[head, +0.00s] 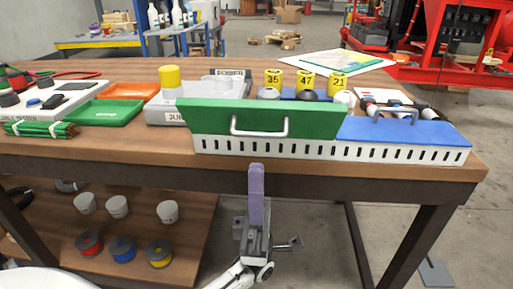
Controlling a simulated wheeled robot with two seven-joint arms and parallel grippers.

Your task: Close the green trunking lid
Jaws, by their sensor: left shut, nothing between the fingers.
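The green trunking lid (205,116) stands raised on the left part of the white slotted trunking (330,152), its broad face towards me. A pale bar handle (259,133) is on that face. The blue lid (440,133) lies flat over the right part of the trunking, with a grey handle on top. My left gripper (257,168) is shut and empty, its purple fingers pointing up in front of the table's front edge, below the trunking and the green lid's handle. It touches neither. My right gripper is not in view.
Behind the lid stand a grey bin (205,90) and yellow tags numbered 35, 47 and 21 (306,82). Green (105,113) and orange (129,91) trays lie on the left. The wooden tabletop has a narrow bare strip before the trunking. Cups and spools sit on the lower shelf (160,225).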

